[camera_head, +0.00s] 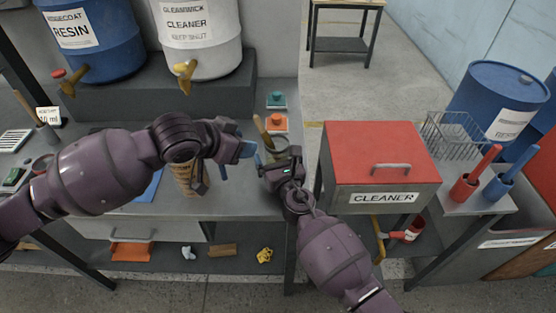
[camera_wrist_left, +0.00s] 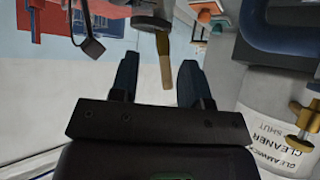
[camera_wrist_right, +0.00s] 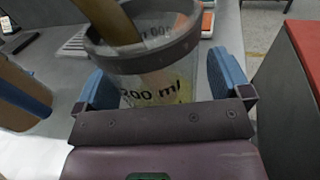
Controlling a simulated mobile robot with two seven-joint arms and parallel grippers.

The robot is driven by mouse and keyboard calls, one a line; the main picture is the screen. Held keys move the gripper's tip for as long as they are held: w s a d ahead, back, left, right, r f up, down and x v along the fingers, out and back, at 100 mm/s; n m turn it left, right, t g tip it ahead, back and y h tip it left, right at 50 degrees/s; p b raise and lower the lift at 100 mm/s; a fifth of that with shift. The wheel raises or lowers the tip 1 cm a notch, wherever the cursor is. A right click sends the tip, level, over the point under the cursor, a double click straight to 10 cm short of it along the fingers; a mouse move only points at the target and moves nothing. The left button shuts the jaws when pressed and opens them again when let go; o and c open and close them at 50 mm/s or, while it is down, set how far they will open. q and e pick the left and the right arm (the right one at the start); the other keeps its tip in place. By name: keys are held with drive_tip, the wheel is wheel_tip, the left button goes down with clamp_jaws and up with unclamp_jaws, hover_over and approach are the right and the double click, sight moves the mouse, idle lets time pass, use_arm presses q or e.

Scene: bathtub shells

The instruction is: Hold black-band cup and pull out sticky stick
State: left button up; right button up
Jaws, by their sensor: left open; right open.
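The black-band cup (camera_wrist_right: 150,75) is clear with a dark grey band at its rim and "200 ml" on its side. It stands on the bench, also visible in the head view (camera_head: 278,146). A tan wooden stick (camera_wrist_right: 112,20) leans in it, its upper part sticking out (camera_head: 262,128). My right gripper (camera_wrist_right: 157,85) is open, with one blue finger on each side of the cup; contact is not clear. My left gripper (camera_wrist_left: 158,82) is open and empty at the left of the cup. In the left wrist view the stick's free end (camera_wrist_left: 165,68) shows between its fingers, apart from them.
A brown patterned container (camera_head: 186,178) stands under my left forearm. A red-topped cleaner box (camera_head: 382,150) is close on the right. Resin (camera_head: 95,40) and cleaner (camera_head: 200,35) drums stand behind. Orange (camera_head: 277,122) and teal (camera_head: 276,100) items lie beyond the cup.

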drive_tip(key=c, duration=1.1)
use_arm(q)
drive_tip(key=shift+o, duration=0.3)
drive_tip(key=shift+f, duration=0.1)
